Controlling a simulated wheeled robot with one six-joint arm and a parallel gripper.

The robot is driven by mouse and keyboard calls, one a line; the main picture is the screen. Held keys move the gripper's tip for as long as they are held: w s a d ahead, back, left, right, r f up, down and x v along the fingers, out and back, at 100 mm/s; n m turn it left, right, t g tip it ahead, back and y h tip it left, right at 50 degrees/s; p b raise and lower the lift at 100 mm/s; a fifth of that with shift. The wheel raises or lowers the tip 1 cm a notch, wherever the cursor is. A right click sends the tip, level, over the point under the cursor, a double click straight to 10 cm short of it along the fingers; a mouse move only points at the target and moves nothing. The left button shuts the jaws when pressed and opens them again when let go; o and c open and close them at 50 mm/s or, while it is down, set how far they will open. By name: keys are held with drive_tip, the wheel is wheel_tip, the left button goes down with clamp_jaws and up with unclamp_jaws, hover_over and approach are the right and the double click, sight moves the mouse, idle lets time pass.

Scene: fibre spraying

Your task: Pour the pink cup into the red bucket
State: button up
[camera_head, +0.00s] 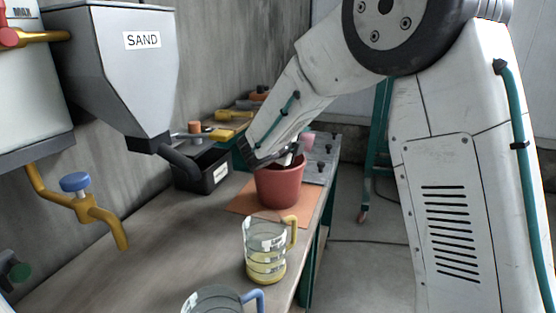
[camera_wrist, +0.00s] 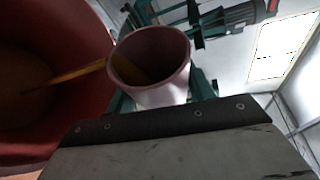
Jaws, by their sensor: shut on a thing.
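The pink cup (camera_wrist: 150,92) is held by my gripper (camera_head: 292,153), which is shut on it above the red bucket (camera_head: 280,188). In the wrist view the cup's mouth faces the camera, with some brown-orange contents inside. A thin orange-brown stream (camera_wrist: 78,74) runs from the cup's rim into the red bucket (camera_wrist: 100,30), and similar material shows inside the bucket. In the head view only a bit of the pink cup (camera_head: 308,136) shows beside my wrist. The bucket stands upright on an orange mat (camera_head: 241,203).
A clear jug with a yellow handle (camera_head: 262,266) stands in front of the bucket, and a blue-handled jug (camera_head: 215,300) is nearer. A black bin (camera_head: 212,166) sits under the grey SAND hopper (camera_head: 120,75). The bench is clear at left front.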

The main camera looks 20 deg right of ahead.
drive_tip(key=shift+w+a+r, duration=0.1)
drive_tip(key=shift+a, duration=0.1)
drive_tip(key=shift+a+n+h, duration=0.1)
drive_tip(key=shift+n+h, duration=0.2)
drive_tip(key=shift+n, duration=0.2)
idle(0.3)
